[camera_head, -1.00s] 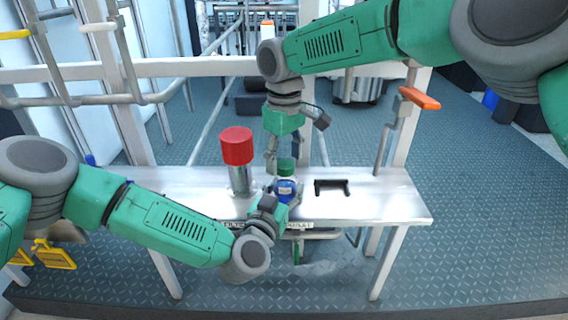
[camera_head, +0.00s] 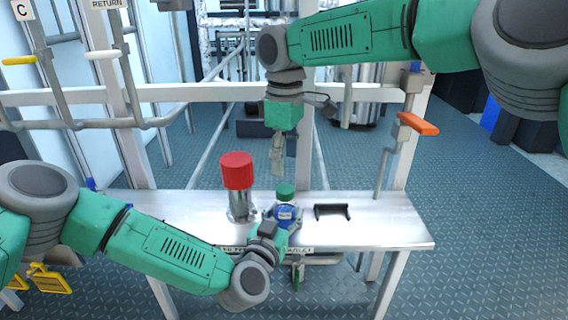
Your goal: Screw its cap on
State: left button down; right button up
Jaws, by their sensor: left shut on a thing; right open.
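A small blue jar (camera_head: 286,213) with a pale label stands upright on the metal table. A green cap (camera_head: 286,191) sits on top of it; I cannot tell how tightly it is on. My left gripper (camera_head: 284,217) is shut around the blue jar, its fingers on either side. My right gripper (camera_head: 278,170) points down, open and empty, just above and slightly left of the green cap, apart from it.
A metal cylinder with a red top (camera_head: 237,171) stands left of the jar. A black bracket (camera_head: 332,211) lies to the right. The steel table (camera_head: 385,232) is bare at its right end. An orange-handled lever (camera_head: 418,124) rises behind it.

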aim_at(285, 188)
jog(key=shift+f, duration=4.05)
grip_shut()
jog(key=shift+o, duration=0.7)
grip_release()
notch_tip(285, 188, up, 12)
